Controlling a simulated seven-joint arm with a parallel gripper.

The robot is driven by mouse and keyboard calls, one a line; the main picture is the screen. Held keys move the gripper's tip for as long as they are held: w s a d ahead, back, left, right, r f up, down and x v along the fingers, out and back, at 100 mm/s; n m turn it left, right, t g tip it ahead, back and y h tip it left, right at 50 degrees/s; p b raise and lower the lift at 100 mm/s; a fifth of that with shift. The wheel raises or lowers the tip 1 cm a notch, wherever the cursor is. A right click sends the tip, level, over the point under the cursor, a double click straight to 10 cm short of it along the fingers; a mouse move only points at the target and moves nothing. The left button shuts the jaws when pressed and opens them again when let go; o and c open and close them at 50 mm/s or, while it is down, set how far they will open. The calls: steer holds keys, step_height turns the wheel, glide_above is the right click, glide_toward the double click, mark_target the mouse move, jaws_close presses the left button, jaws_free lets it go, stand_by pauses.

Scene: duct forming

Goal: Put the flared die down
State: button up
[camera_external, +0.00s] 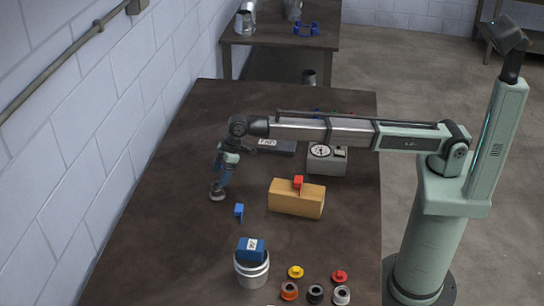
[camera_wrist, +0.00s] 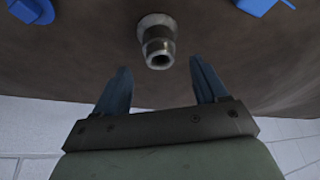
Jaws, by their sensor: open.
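The flared die (camera_wrist: 156,42) is a grey metal piece with a wide round flange and a narrower hollow neck. It stands on the brown table in the wrist view, neck towards the camera. In the external view the die (camera_external: 217,195) sits on the left part of the table, flange down. My gripper (camera_wrist: 159,66) is open, its two blue-grey fingers spread and empty. The die shows between and beyond the fingertips; I cannot tell whether either finger touches it. In the external view my gripper (camera_external: 219,178) points down just above the die.
A small blue part (camera_external: 239,210) lies close to the right of the die. A wooden block (camera_external: 297,201) with a red piece, a metal can (camera_external: 252,275) with a blue item on top, and several coloured rings stand nearby. A white block wall (camera_external: 95,140) runs along the left.

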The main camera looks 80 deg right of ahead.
steer(key=v, duration=0.6)
steer(key=shift+r, duration=0.35)
steer(key=shift+s, duration=0.1)
